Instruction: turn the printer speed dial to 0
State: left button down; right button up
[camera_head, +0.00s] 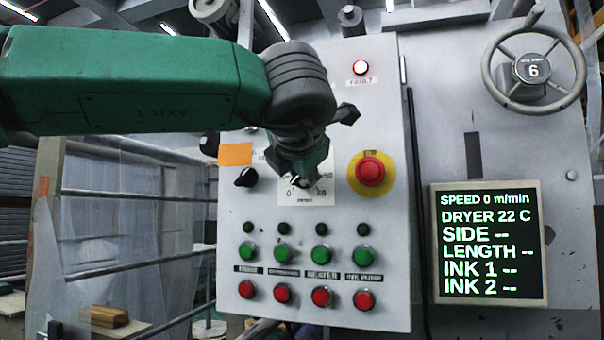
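The speed dial's white scale plate (311,197) is on the grey control panel. My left gripper (302,180) is in front of this dial and hides most of the knob. I cannot tell whether its fingers are shut on the knob or only near it. The knob's pointer is not clearly readable. The display screen (487,245) at the right reads SPEED 0 m/min. My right gripper is not in view.
A red stop button (370,171) on a yellow disc is just right of the dial. A black knob (245,177) is to the left. Green buttons (321,254) and red buttons (321,296) sit in rows below. A handwheel (533,68) is at the upper right.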

pick_arm(q)
jog(key=shift+d+f, duration=0.1)
jog(key=shift+f, duration=0.35)
jog(key=c, duration=1.6)
grip_release()
jog(key=shift+w, duration=0.1)
jog(key=shift+r, duration=0.15)
jog(key=shift+r, duration=0.1)
jog(key=v, duration=1.1)
jog(key=shift+s+r, duration=0.1)
jog(key=shift+s, duration=0.25)
